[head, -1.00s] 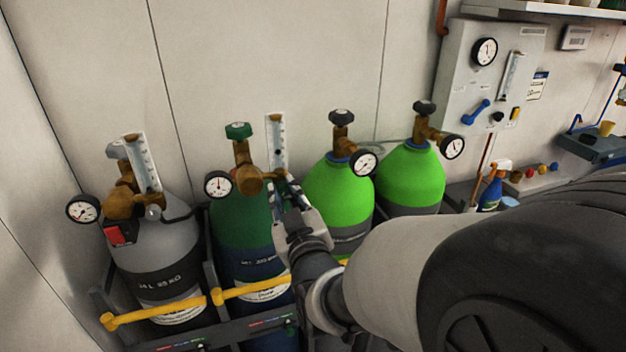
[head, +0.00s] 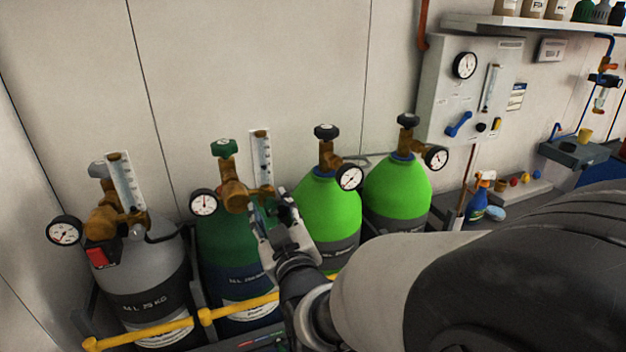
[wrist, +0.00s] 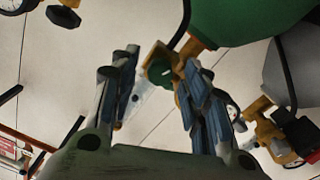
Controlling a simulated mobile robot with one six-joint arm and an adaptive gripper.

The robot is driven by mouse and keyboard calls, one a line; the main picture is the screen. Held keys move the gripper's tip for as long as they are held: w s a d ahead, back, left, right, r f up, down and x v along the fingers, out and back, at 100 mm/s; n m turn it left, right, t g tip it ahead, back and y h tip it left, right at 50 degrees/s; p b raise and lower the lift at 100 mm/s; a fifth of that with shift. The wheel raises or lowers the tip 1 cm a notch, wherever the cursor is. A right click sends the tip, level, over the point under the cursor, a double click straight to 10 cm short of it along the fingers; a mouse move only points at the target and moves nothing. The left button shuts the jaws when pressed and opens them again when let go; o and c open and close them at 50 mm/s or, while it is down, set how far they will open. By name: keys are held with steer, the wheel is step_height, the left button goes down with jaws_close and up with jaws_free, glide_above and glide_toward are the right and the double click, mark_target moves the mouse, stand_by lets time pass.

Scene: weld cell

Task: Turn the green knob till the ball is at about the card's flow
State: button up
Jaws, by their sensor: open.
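A small round green knob (wrist: 160,71) with a white mark shows in the wrist view, on a brass fitting. My gripper (wrist: 161,64) is open, with one finger on each side of the knob in the picture. I cannot tell whether they touch it. In the head view my gripper (head: 268,202) is just below the clear flow tube (head: 261,158) on the dark green cylinder (head: 218,232). The small knob is hidden there. A larger green handwheel (head: 223,147) tops that cylinder's valve. The ball is too small to make out. I cannot identify the card.
A grey cylinder (head: 150,270) with its own flow tube (head: 126,182) stands left. Two bright green cylinders (head: 328,208) (head: 398,190) stand close on the right. A round gauge (head: 204,202) sticks out left of the brass regulator (head: 236,194). A yellow bar (head: 240,306) crosses in front.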

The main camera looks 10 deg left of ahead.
step_height(320, 180, up, 10)
stand_by(0.4)
steer(key=s+d+f+m+g+h, duration=0.3)
steer(key=s+d+f, duration=0.1)
steer(key=d, duration=0.6)
steer(key=s+d+f+m+g+h, duration=0.2)
steer(key=s+d+f+h, duration=0.15)
steer(key=d, duration=0.65)
steer(key=s+d+f+m+g+h, duration=0.1)
steer(key=s+d+f+m+g, duration=0.1)
steer(key=s, duration=0.7)
steer(key=s+d+f+m+g+h, duration=0.1)
steer(key=s+d+f+m+g, duration=0.2)
steer(key=s+d+f, duration=0.3)
steer(key=s+d+g, duration=0.1)
steer(key=s+d, duration=0.2)
steer(key=s, duration=0.1)
steer(key=shift+s+d+f, duration=0.15)
steer(key=shift+s+d, duration=0.05)
steer(key=shift+s, duration=0.05)
